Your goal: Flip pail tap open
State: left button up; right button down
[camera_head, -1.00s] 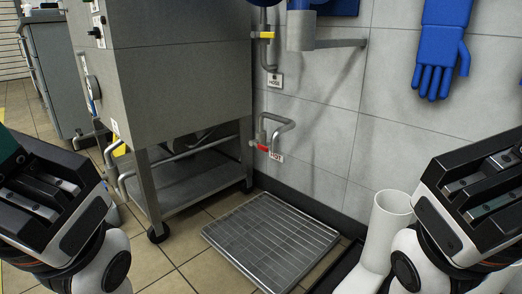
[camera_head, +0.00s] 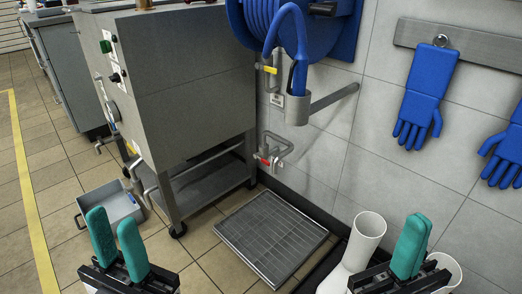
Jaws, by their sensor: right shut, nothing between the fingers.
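A grey pipe tap with a red handle (camera_head: 265,160) is low on the tiled wall, above the floor grate. It is small, and its label is hard to read now. A second valve with a yellow handle (camera_head: 271,70) is higher on the wall, beside the blue hose. I cannot tell from a label which is the pail tap. My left gripper (camera_head: 113,221) has green fingers with a gap between them; it is empty, at the lower left, well away from both taps. My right gripper (camera_head: 412,240) is shut with nothing in it, at the lower right, also apart from the taps.
A grey steel jacketed unit (camera_head: 190,80) on wheeled legs stands left of the taps. A blue hose reel (camera_head: 262,25) overhangs them. A floor grate (camera_head: 270,235), white boots (camera_head: 362,245), blue gloves (camera_head: 425,95) and a grey tub (camera_head: 112,205) are around.

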aim_at(265, 162)
jog(key=j, duration=0.55)
jog(key=i+j, duration=0.1)
jog(key=j, duration=0.25)
jog(key=i+j, duration=0.1)
jog(key=j, duration=0.25)
jog(key=i+j, duration=0.15)
jog(key=j, duration=0.15)
jog(key=i+j+u, duration=0.1)
jog(key=j, duration=0.25)
jog(key=i+l, duration=0.15)
jog(key=i, duration=0.2)
jog(key=i+l, duration=0.2)
jog(key=i, duration=0.15)
jog(key=u, duration=0.05)
